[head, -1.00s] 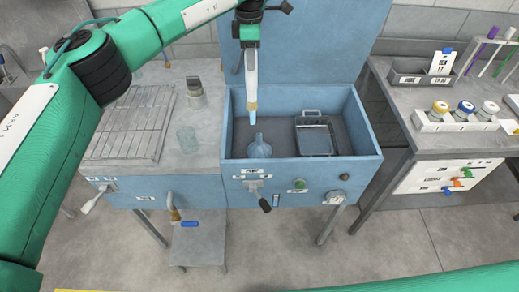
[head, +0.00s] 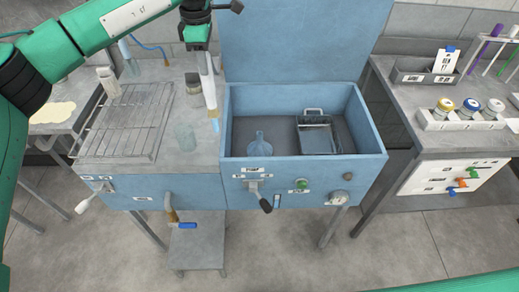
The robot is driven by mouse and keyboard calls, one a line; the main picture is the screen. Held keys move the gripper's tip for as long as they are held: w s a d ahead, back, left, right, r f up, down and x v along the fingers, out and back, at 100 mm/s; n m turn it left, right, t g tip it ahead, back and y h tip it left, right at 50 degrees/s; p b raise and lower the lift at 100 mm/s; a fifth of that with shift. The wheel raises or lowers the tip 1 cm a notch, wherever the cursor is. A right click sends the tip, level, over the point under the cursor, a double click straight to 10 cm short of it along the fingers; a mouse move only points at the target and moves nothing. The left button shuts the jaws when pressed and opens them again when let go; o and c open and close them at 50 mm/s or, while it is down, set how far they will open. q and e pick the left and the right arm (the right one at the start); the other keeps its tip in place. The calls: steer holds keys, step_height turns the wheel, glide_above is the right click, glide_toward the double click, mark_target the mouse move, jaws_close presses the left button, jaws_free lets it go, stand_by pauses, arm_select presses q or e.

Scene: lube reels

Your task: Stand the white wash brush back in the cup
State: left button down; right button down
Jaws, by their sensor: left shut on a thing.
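My left gripper (head: 200,46) is at the top centre-left, pointing down and shut on the white wash brush (head: 207,85). The brush hangs nearly upright, tilted a little, with a tan band and a pale blue tip at its lower end. In the picture the tip lies by the left wall of the blue basin. Whether anything is inside the cup is hard to tell. My right gripper is out of view.
A wire rack (head: 125,120) lies at left. Capped jars (head: 466,109) sit in a white holder on the right bench.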

arm_select(q)
steer(key=s+a+b, duration=0.2)
steer(key=s+a, duration=0.1)
steer(key=a, duration=0.6)
steer(key=shift+a, duration=0.15)
steer(key=shift+s+f, duration=0.1)
